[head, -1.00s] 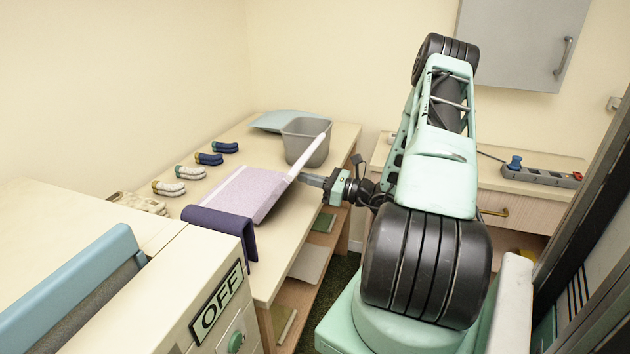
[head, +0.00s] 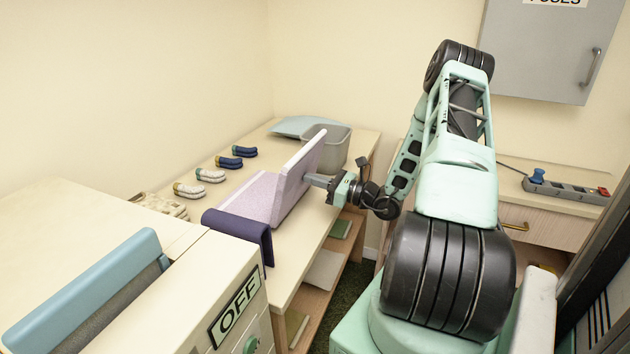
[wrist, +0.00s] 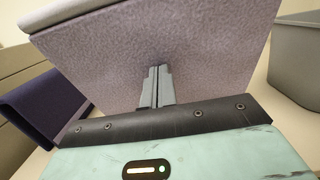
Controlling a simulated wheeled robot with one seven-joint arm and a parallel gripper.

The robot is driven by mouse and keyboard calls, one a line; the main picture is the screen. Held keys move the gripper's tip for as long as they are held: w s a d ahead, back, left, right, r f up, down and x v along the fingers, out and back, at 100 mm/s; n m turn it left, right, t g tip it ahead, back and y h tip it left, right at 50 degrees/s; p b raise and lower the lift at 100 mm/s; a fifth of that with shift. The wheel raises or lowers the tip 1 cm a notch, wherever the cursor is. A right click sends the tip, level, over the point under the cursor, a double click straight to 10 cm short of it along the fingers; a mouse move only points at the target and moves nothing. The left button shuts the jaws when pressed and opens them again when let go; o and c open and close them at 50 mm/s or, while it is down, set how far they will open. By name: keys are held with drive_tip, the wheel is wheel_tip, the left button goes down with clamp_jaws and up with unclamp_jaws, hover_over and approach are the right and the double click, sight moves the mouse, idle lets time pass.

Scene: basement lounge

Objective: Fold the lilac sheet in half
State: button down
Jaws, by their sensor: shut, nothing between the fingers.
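The lilac sheet (head: 250,195) is on the table in the head view. Its left part lies flat, and its right part (head: 302,172) stands up steeply along a crease. My gripper (head: 310,180) is at the right, outer face of the raised part. In the wrist view the raised part (wrist: 215,60) fills the upper middle, and my gripper's fingers (wrist: 155,78) are shut together against or very near its face, with nothing between them. Whether they touch the sheet I cannot tell for certain. The flat part is hidden in the wrist view.
A navy cloth (head: 240,227) hangs over the near table edge. A grey bin (head: 330,148) stands behind the sheet. Rolled socks (head: 208,175) line the left side. A light blue item (head: 300,125) lies at the back. The OFF machine (head: 235,305) stands at the near left.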

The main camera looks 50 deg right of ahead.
sight(307, 161)
drive_tip(key=shift+f+x, duration=0.1)
drive_tip(key=shift+x, duration=1.15)
drive_tip(key=shift+f+x, duration=0.15)
drive_tip(key=shift+x, duration=1.1)
drive_tip(key=shift+s+d+r+p, duration=0.25)
drive_tip(key=shift+s+r+p, duration=0.4)
drive_tip(key=shift+r+p, duration=0.1)
drive_tip(key=shift+s+d+r+p, duration=0.2)
drive_tip(key=shift+s+r+p, duration=0.4)
drive_tip(key=shift+s, duration=0.15)
drive_tip(key=shift+s+d+r+p, duration=0.2)
drive_tip(key=shift+s+r+p, duration=0.4)
drive_tip(key=shift+s, duration=0.15)
drive_tip(key=shift+s+d+r+p, duration=0.2)
drive_tip(key=shift+s+r+p, duration=0.4)
drive_tip(key=shift+s, duration=0.15)
